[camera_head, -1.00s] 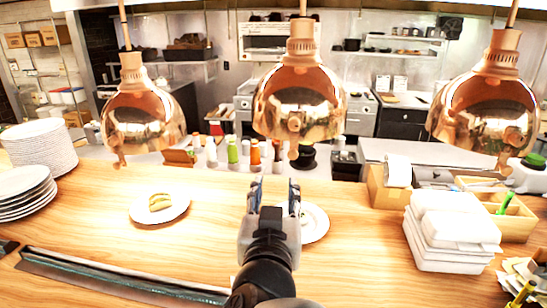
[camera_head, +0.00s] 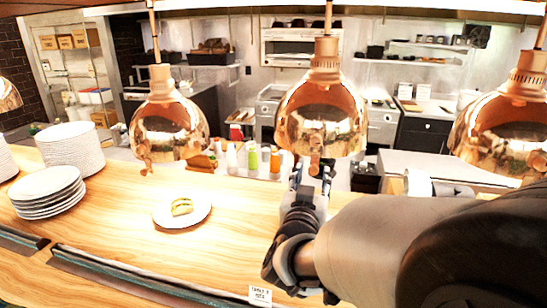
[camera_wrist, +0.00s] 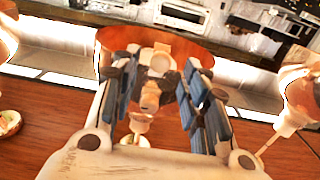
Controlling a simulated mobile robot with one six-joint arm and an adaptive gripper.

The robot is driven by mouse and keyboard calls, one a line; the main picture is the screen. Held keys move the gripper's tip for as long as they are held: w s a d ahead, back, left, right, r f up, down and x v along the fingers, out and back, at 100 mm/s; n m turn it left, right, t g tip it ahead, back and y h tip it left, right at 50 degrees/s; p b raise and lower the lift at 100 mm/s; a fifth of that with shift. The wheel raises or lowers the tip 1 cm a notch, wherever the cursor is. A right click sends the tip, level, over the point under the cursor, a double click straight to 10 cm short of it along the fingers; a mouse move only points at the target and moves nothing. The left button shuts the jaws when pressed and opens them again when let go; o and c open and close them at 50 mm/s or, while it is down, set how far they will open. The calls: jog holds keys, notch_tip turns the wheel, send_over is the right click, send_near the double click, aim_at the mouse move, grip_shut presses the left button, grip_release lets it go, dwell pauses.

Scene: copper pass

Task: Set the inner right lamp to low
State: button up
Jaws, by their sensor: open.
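Several copper dome heat lamps hang in a row over the wooden counter. The lamp in front of my gripper (camera_head: 320,105), taken as the inner right one, has a small copper knob (camera_head: 315,165) hanging at its lower front rim. My gripper (camera_head: 312,183) is just below that rim, close to the knob. In the wrist view the open blue-padded fingers (camera_wrist: 160,70) stand on either side of the knob (camera_wrist: 150,98), with the copper shade (camera_wrist: 200,50) behind. I cannot tell whether either finger touches the knob. The knob's setting is not readable.
Neighbouring lamps hang at left (camera_head: 168,125) and right (camera_head: 503,130), with another cut off at the left edge (camera_head: 8,95). On the counter are plate stacks (camera_head: 70,150) and a plate with food (camera_head: 182,222). Squeeze bottles (camera_head: 252,158) stand behind. My arm hides the counter's right side.

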aim_at(313, 170)
jog(key=x, duration=0.4)
jog(key=shift+w+d, duration=0.15)
jog(key=shift+w, duration=0.25)
grip_shut()
dwell(0.5)
